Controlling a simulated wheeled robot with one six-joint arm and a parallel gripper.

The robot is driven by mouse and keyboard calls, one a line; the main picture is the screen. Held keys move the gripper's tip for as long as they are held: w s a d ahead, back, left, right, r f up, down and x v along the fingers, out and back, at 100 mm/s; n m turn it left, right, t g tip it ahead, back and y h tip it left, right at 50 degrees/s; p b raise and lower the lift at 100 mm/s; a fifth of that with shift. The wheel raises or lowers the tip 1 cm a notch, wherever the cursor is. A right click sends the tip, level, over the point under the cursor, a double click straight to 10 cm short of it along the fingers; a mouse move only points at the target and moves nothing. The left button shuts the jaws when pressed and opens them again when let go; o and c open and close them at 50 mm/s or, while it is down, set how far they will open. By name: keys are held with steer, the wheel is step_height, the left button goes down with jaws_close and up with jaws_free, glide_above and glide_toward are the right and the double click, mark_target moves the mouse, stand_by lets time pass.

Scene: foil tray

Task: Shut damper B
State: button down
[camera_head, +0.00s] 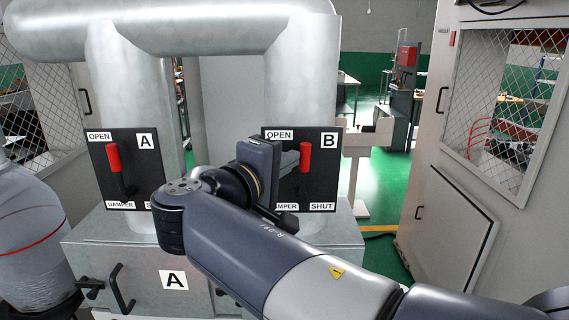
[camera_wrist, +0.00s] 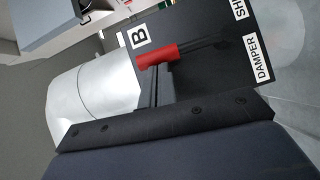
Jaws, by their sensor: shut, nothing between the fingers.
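The damper B panel (camera_head: 326,170) is a black plate on the right-hand silver duct, marked OPEN at upper left and SHUT at lower right. Its lever has a red grip (camera_head: 305,157) pointing up, nearly upright, above a black stem. My gripper (camera_head: 294,160) is shut and empty, just left of the red grip; my arm crosses in front of the panel's lower left. In the wrist view the red grip (camera_wrist: 158,55) lies right by the tips of my gripper (camera_wrist: 155,78); I cannot tell whether they touch. The letter B and part of SHUT show there.
The damper A panel (camera_head: 120,175) is on the left duct, its red-gripped lever (camera_head: 113,157) leaning up and left. A metal box (camera_head: 90,245) with a door marked A sits below. A pale cabinet (camera_head: 470,130) stands at right, with green floor between.

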steer(key=shift+s+d+r+m+g+y+b, duration=0.1)
steer(key=shift+d+m+g+y+b, duration=0.4)
steer(key=shift+d+m+b, duration=0.6)
steer(key=d+f+m+g+y+b, duration=0.1)
steer(key=d+f+m+y+b, duration=0.5)
steer(key=d+m+y, duration=0.1)
steer(key=shift+d+m+g+y+b, duration=0.35)
steer(key=shift+d+y, duration=0.25)
steer(key=shift+d, duration=0.5)
steer(key=shift+s, duration=0.1)
steer(key=r+p+v, duration=0.1)
steer(key=v, duration=0.5)
steer(key=w+d+r+p+v, duration=0.1)
steer(key=p+v, duration=0.1)
steer(key=v, duration=0.5)
steer(key=shift+w+r, duration=0.25)
steer(key=shift+w, duration=0.05)
